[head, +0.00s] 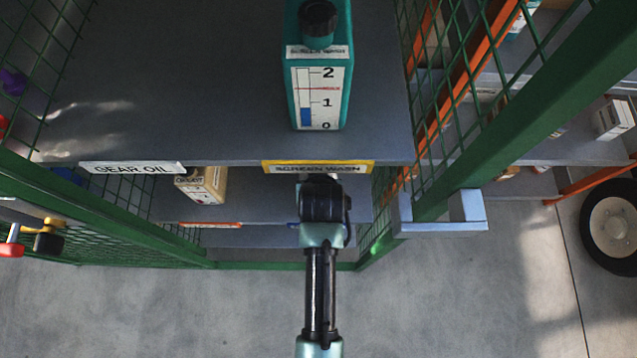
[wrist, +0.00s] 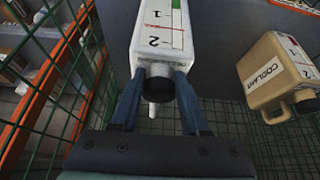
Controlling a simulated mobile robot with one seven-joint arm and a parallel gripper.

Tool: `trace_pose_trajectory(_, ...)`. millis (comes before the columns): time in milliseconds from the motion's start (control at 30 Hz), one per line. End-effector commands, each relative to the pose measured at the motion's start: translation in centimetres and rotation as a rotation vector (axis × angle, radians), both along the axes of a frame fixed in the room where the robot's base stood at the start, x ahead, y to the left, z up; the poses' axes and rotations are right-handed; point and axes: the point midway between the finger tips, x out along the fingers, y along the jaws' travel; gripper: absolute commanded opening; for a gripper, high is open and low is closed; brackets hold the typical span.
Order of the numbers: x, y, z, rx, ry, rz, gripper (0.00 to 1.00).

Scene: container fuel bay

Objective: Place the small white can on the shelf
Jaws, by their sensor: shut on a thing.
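The small white can (wrist: 150,50), with a black cap and a scale marked 1 and 2 with a green bar, shows at the top of the wrist view. My gripper (wrist: 158,88) is shut on it at the cap end, one finger on each side. The can's far end is cut off by the frame, so I cannot tell whether it touches the shelf. In the head view my arm reaches to the shelf unit below the SCREEN WASH label (head: 318,167); the can and fingers are hidden there. The lower shelf (head: 255,205) shows beside my arm.
A tan coolant can (head: 203,185) stands on the lower shelf to the left; it also shows in the wrist view (wrist: 280,75). A teal screen wash can (head: 319,90) stands on the upper shelf (head: 190,90). Green mesh and posts (head: 540,100) close the sides.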

Motion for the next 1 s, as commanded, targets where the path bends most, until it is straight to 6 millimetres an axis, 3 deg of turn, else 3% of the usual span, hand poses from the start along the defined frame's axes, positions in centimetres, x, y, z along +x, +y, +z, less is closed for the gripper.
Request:
trace_pose_trajectory(200,0.3,0.0,-1.2,0.0,-0.012,0.0,0.0)
trace_pose_trajectory(433,0.3,0.0,-1.3,0.001,-0.011,0.0,0.0)
trace_pose_trajectory(467,0.0,0.0,-1.6,0.0,-0.001,0.0,0.51)
trace_pose_trajectory(600,0.0,0.0,-1.6,0.0,-0.002,0.0,0.75)
trace_pose_trajectory(1000,-0.3,0.0,-0.9,0.0,-0.004,0.0,0.75)
